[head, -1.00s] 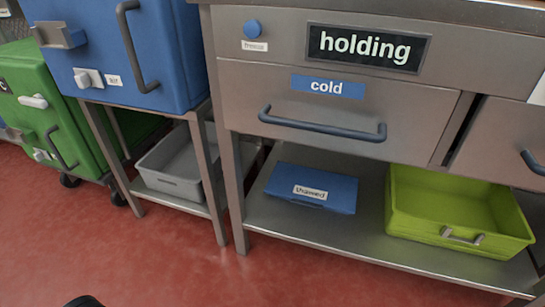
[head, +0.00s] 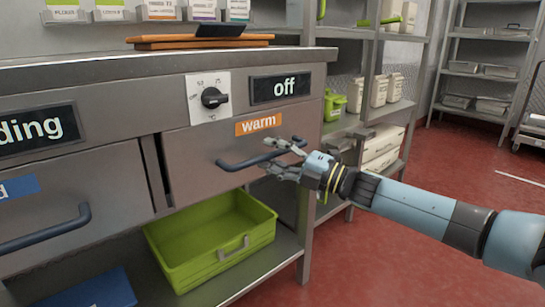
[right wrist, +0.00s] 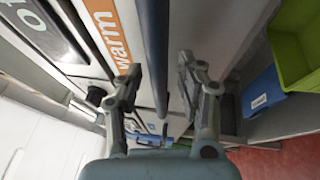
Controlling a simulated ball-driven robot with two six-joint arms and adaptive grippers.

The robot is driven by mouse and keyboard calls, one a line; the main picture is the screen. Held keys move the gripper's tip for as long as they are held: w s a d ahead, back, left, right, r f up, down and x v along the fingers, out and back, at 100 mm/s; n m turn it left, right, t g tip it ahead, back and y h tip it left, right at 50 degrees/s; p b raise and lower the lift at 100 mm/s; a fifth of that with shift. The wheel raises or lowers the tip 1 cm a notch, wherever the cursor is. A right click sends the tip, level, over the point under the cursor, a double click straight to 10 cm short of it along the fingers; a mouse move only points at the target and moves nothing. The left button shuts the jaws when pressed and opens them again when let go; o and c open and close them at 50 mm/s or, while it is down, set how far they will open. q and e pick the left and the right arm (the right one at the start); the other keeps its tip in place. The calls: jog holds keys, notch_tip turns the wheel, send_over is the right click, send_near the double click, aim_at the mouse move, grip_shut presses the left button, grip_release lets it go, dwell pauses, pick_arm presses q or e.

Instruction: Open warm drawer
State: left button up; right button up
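The warm drawer (head: 195,165) is in the middle of the head view, with an orange "warm" label (head: 258,124) and a dark bar handle (head: 235,164). Its front looks flush with the steel counter, so it appears shut. My right gripper (head: 279,156) is at the right end of that handle, with its fingers apart. In the right wrist view the handle (right wrist: 155,50) runs between the two open fingers of the gripper (right wrist: 158,72). I cannot tell whether a finger touches it. My left gripper is not in view.
A knob (head: 213,98) and an "off" display (head: 287,87) sit above the drawer. The cold drawer's handle (head: 45,231) is at the left. A green bin (head: 195,255) stands on the shelf below. Racks (head: 395,105) stand behind; red floor lies open at the right.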

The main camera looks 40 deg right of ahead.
grip_shut()
dwell(0.5)
